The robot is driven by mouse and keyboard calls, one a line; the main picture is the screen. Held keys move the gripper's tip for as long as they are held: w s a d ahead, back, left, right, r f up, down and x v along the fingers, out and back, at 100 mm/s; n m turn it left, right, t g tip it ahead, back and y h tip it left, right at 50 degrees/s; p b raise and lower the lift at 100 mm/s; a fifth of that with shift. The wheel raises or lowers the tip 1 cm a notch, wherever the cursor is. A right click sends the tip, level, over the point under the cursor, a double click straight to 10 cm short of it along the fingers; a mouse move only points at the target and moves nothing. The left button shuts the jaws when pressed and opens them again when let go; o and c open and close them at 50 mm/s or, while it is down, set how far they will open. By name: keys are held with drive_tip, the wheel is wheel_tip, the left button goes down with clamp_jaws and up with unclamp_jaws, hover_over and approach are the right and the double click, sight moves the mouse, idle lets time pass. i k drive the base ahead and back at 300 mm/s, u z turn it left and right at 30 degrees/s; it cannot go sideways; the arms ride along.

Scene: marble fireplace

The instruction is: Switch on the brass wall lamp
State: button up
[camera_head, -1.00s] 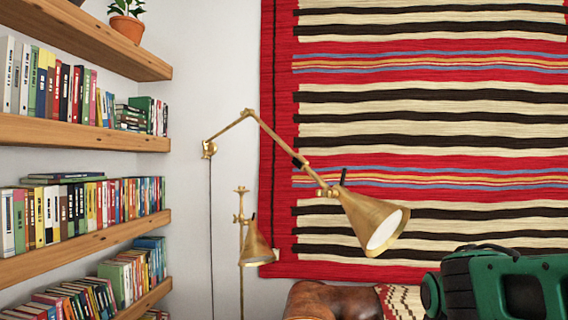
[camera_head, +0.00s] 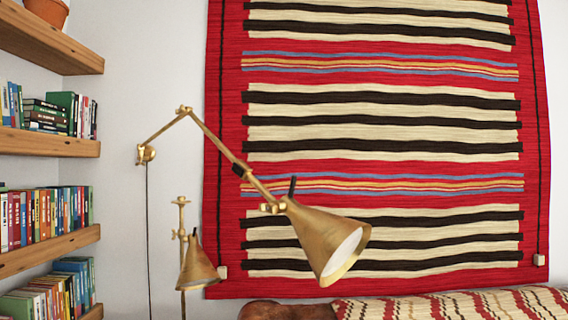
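The brass wall lamp (camera_head: 318,238) hangs in the middle of the head view, in front of the striped textile. Its jointed brass arm (camera_head: 216,146) runs up and left to a wall mount (camera_head: 146,154). The cone shade tilts down to the right, and its open face looks pale. A small dark switch-like lever (camera_head: 292,187) stands up at the top of the shade. I cannot tell from the pale face whether it is lit. My gripper is not in view.
A second brass lamp (camera_head: 197,264) on an upright stand is at the lower left. Bookshelves (camera_head: 50,245) line the left side. A red, cream and black striped textile (camera_head: 385,130) covers the wall. A brown leather seat (camera_head: 285,311) with a patterned throw (camera_head: 450,305) is below.

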sight(236, 168)
drive_tip(key=z, duration=1.55)
drive_tip(key=k, duration=1.75)
drive_tip(key=u, duration=1.55)
drive_tip(key=i, duration=1)
